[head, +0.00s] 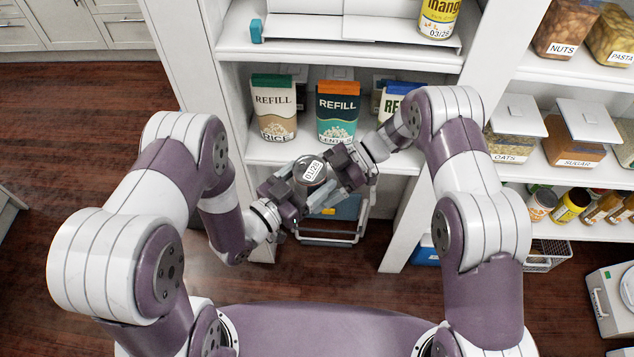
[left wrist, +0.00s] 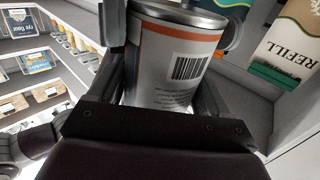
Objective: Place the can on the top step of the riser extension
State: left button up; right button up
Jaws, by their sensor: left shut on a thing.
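The can (head: 313,169) has a label reading 01/28 on its end. It is held in front of the shelf unit, below the carton shelf's front edge. My left gripper (head: 308,184) is shut on it. In the left wrist view the can (left wrist: 175,62) shows an orange band and a barcode between the fingers. My right gripper (head: 330,184) is close against the can from the right; whether its fingers grip it is unclear. A white stepped riser (head: 355,30) stands on the upper shelf; its top is cut off by the picture edge.
Refill cartons (head: 273,107) (head: 338,110) stand on the shelf below. A turquoise piece (head: 256,31) sits at the upper shelf's left. Side shelves at right hold nuts (head: 562,28).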

jog(key=shift+w, duration=0.15)
jog(key=c, duration=0.8)
pick_arm(q)
jog(key=o, duration=1.2)
jog(key=shift+s+d, duration=0.1)
jog(key=shift+o, duration=0.2)
